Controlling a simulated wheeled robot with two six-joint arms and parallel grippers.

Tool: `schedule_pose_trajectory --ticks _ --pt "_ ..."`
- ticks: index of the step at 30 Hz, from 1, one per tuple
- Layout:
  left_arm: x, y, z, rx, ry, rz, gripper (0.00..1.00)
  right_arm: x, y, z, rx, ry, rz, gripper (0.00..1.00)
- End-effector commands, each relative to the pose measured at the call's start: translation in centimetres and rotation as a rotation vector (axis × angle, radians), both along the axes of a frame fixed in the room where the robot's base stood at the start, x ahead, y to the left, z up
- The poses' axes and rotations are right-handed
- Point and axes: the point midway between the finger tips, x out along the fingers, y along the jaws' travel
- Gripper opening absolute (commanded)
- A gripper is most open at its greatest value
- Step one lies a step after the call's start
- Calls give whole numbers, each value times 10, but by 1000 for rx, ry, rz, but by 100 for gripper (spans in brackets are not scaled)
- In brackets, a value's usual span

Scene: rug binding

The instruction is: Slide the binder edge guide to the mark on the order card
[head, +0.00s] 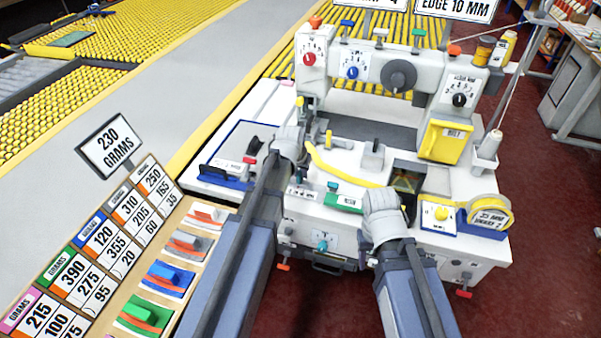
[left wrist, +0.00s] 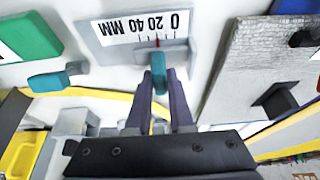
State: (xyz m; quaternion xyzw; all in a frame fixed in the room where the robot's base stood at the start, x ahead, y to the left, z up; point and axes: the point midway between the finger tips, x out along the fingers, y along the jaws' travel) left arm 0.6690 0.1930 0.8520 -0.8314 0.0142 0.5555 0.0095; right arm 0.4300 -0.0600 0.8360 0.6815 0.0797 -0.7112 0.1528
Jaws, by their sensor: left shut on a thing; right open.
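The edge guide's teal knob (left wrist: 158,72) stands below a white scale (left wrist: 140,24) marked 0, 20, 40 MM in the left wrist view. My left gripper (left wrist: 158,95) is shut on the knob, a finger on each side.
A green card (head: 343,202) with a teal lever lies right of the scale. Yellow binding tape (head: 340,178) runs across the machine to a roll (head: 491,216). A panel with dark knobs (left wrist: 275,65) is close beside the left gripper. Coloured samples (head: 168,278) lie left.

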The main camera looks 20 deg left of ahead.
Motion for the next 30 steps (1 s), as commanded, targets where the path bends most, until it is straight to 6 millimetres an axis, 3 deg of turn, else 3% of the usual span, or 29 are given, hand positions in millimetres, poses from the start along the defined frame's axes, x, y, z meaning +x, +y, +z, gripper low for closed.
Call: schedule_pose_trajectory --ticks 24,30 --pt "0 0 0 0 0 0 0 0 0 0 0 0 0 50" --pt "0 11 0 0 0 1 0 0 0 0 0 0 0 50"
